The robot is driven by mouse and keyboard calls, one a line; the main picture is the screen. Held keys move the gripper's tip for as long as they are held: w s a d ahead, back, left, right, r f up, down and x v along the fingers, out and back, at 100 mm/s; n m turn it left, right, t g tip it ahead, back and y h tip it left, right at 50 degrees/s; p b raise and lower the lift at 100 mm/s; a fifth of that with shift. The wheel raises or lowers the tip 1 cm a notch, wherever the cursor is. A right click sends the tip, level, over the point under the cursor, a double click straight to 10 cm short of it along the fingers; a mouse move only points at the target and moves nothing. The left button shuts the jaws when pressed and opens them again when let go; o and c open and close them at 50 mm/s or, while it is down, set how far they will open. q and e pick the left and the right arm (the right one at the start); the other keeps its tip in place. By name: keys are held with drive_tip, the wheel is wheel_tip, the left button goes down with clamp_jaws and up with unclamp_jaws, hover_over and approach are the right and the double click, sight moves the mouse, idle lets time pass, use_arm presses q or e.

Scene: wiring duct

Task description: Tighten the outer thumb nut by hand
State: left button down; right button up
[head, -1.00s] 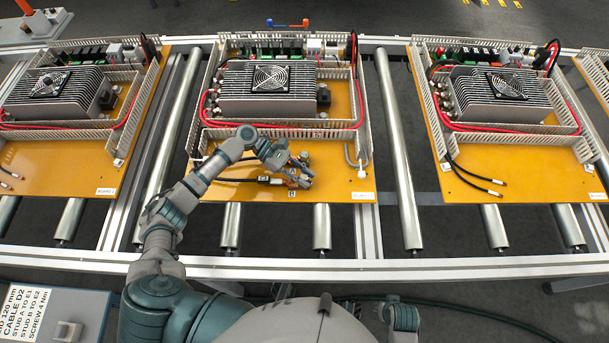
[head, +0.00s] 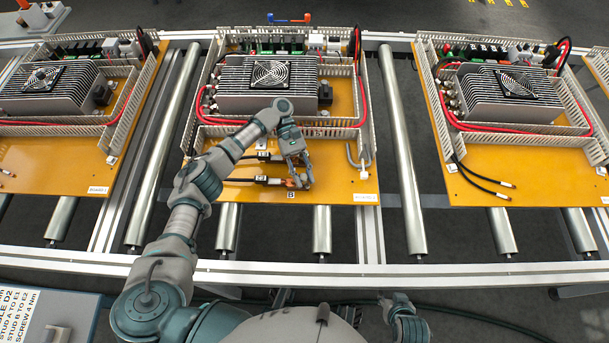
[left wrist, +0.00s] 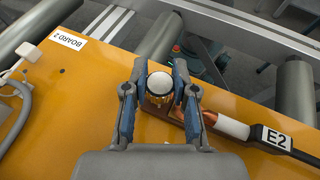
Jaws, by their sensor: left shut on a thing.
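The outer thumb nut (left wrist: 159,86) is a small brass knurled piece with a pale round top, seen in the left wrist view. My left gripper (left wrist: 160,80) has a finger on each side of it and is shut on it. The E2 cable (head: 240,180) ends there in a copper lug, beside the nut in the left wrist view. My right gripper (head: 400,308) is at the bottom right, away from the board; its jaws are unclear.
The E1 cable (head: 240,155) lies just behind E2. A grey hook-shaped piece (head: 359,155) stands to the right on the board. Slotted duct walls (head: 368,110) and a finned unit with a fan (head: 268,85) fill the back. Neighbouring boards sit on both sides.

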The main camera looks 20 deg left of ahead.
sight(303, 175)
use_arm(q)
drive_tip(key=shift+w+r, duration=0.1)
drive_tip(key=shift+r, duration=0.05)
idle(0.3)
drive_tip(key=c, duration=0.9)
unclamp_jaws()
wheel_tip(303, 175, up, 10)
drive_tip(key=shift+w+a+f, duration=0.1)
drive_tip(key=shift+f, duration=0.05)
